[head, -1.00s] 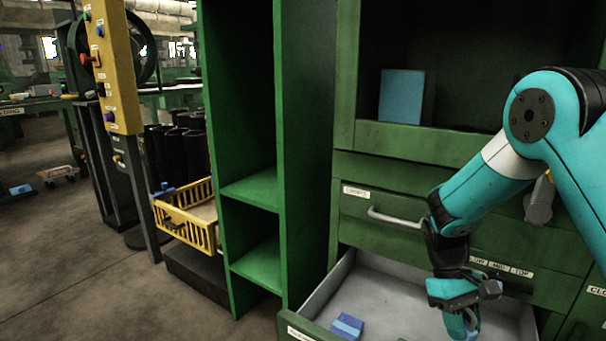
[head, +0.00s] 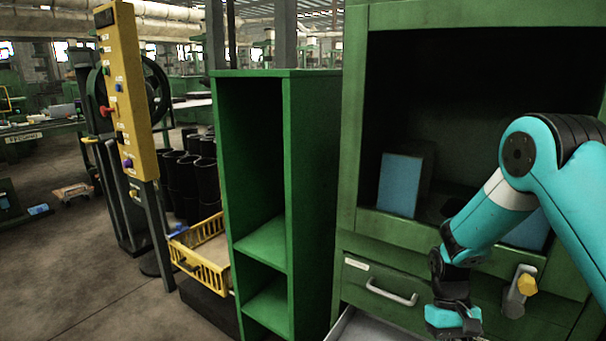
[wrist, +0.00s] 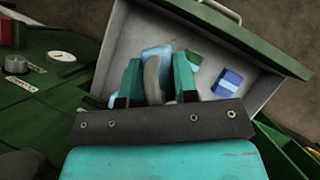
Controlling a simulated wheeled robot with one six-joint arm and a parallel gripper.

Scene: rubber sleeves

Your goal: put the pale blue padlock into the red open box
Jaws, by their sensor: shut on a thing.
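My gripper (head: 455,325) hangs low at the right of the head view, above the open drawer. In the wrist view its two teal fingers (wrist: 157,82) are shut on the pale blue padlock (wrist: 156,51). The padlock's grey curved shackle shows between the fingers, and its pale blue body shows beyond them. The grip hides part of it. In the head view I cannot make out the padlock. I see no red open box for certain; a small red thing (wrist: 18,34) stands at the left edge of the wrist view, too cut off to tell.
A green shelf unit (head: 305,200), a yellow crate (head: 205,262) and a yellow control post (head: 128,95) stand left. A blue box (head: 399,185) sits in the cabinet recess.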

